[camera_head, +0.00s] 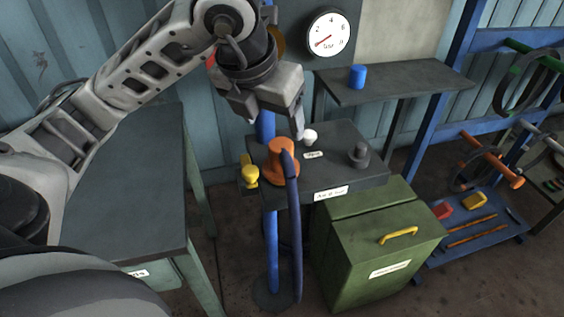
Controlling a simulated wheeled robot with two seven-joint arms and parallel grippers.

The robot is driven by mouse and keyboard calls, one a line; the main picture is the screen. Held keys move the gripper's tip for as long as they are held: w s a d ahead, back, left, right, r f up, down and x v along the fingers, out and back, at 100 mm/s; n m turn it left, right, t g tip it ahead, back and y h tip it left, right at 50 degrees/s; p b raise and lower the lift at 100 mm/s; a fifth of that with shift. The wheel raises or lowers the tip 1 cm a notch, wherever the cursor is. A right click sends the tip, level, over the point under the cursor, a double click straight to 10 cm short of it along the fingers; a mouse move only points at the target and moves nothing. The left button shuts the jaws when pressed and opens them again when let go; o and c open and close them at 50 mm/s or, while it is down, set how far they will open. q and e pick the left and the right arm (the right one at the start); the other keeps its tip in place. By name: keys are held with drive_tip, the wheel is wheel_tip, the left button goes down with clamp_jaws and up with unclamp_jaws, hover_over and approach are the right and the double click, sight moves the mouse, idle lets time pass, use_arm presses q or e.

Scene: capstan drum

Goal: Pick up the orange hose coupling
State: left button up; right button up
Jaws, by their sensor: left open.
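The orange hose coupling (281,161) stands upright on the left part of a small dark table (335,170). A dark blue hose (294,225) bends over beside it and hangs down in front of the table. My left gripper (275,125) reaches in from the upper left. It is open and empty, pointing down a little above the coupling, apart from it as far as I can tell. My right gripper is not in view.
A yellow fitting (250,173) sits left of the coupling. A green chest (372,245) stands below, and a shelf holds a blue cylinder (357,76).

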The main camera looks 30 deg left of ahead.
sight(281, 145)
use_arm(q)
drive_tip(key=x, duration=0.3)
drive_tip(key=shift+w+f, duration=0.15)
drive_tip(key=shift+f, duration=0.2)
drive_tip(key=x, duration=0.5)
drive_tip(key=shift+a+p, duration=0.1)
drive_tip(key=shift+p, duration=0.3)
drive_tip(key=shift+c, duration=0.9)
drive_tip(key=c, duration=1.1)
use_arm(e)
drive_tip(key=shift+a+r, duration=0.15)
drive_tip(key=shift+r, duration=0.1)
use_arm(q)
drive_tip(key=shift+r, duration=0.1)
